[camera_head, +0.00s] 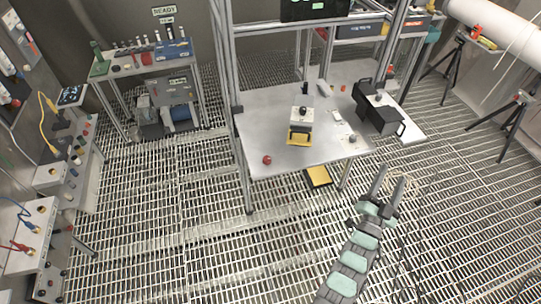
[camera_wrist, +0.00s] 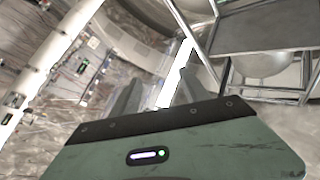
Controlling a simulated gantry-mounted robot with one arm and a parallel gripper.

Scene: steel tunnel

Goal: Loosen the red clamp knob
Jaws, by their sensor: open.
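A round red knob-like object (camera_head: 267,160) lies near the left front corner of the grey worktable (camera_head: 300,155) in the head view. I cannot tell whether it is the clamp knob. A small red part also shows on a tripod-mounted item (camera_head: 477,31) at the far upper right, too small to make out. My gripper (camera_head: 392,176) is open and empty, in front of the table's right front corner and apart from both. In the wrist view its blurred fingers (camera_wrist: 158,88) stand apart with nothing between them, and no red knob can be made out.
A white-and-yellow device (camera_head: 301,126) and a black case-like unit (camera_head: 377,113) stand on the table. A large white pipe (camera_head: 500,28) and tripods (camera_head: 456,54) are at right. Benches with cables (camera_head: 38,222) line the left. The grated floor (camera_head: 190,240) at front is mostly clear.

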